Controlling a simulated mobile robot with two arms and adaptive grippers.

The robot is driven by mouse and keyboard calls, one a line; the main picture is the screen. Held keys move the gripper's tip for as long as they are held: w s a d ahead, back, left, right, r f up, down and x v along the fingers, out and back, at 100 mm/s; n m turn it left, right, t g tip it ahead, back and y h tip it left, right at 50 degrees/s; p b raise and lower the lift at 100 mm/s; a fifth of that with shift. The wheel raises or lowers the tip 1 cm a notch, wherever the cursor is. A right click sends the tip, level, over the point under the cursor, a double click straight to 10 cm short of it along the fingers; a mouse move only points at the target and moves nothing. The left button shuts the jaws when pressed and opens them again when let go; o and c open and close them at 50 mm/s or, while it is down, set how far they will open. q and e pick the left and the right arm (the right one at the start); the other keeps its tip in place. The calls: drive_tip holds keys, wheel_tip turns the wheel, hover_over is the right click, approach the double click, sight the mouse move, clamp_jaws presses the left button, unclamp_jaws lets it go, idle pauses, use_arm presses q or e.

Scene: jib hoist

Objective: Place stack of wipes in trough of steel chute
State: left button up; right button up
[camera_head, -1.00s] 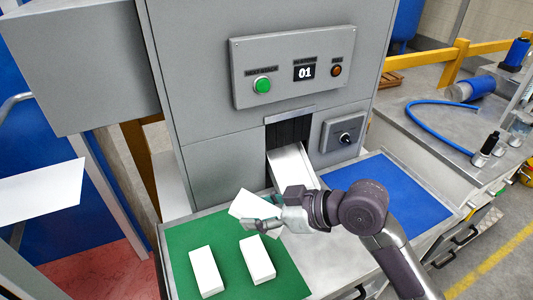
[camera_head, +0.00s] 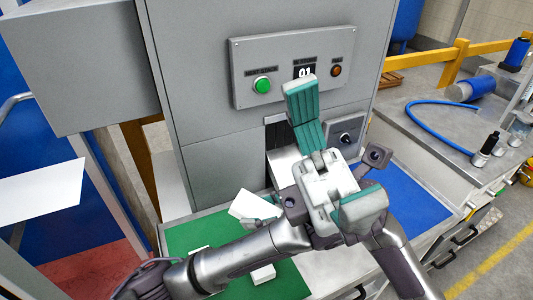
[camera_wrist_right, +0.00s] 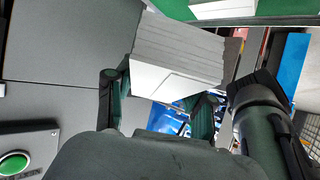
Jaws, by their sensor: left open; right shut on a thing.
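A white stack of wipes (camera_head: 248,206) is held tilted in my right gripper (camera_head: 266,222), above the green mat and just in front of the chute. In the right wrist view the stack (camera_wrist_right: 177,62) shows its layered grey side between the two fingers (camera_wrist_right: 158,104). The steel chute (camera_head: 283,168) slopes out of the machine's slot. Its lower trough is largely hidden behind my left gripper. My left gripper (camera_head: 330,150) is open and empty, in front of the chute and control panel, with one green finger pointing up.
Two more white stacks lie on the green mat (camera_head: 180,238), one at its front (camera_head: 263,275), both partly covered by my left arm. A blue mat (camera_head: 418,200) lies right of the chute. The grey machine with its green button (camera_head: 262,85) stands behind.

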use_arm(q)
drive_tip(key=s+d+f+n+t+h, duration=0.1)
drive_tip(key=d+f+n+t+h, duration=0.1)
drive_tip(key=n+h, duration=0.7)
drive_tip(key=s+d+f+n+t+h, duration=0.2)
drive_tip(key=n+t+h, duration=0.1)
drive_tip(key=n+h, duration=0.7)
drive_tip(key=w+d+f+n+t+h, duration=0.3)
drive_tip(key=w+f+n+t, duration=0.2)
drive_tip(key=w+n+t, duration=0.3)
use_arm(e)
drive_tip(key=shift+a, duration=0.1)
use_arm(q)
drive_tip(key=n+t+y, duration=0.9)
drive_tip(key=n+t, duration=0.6)
drive_tip(key=n, duration=0.4)
approach(242, 197)
drive_tip(key=x, duration=0.8)
drive_tip(key=shift+f, duration=0.25)
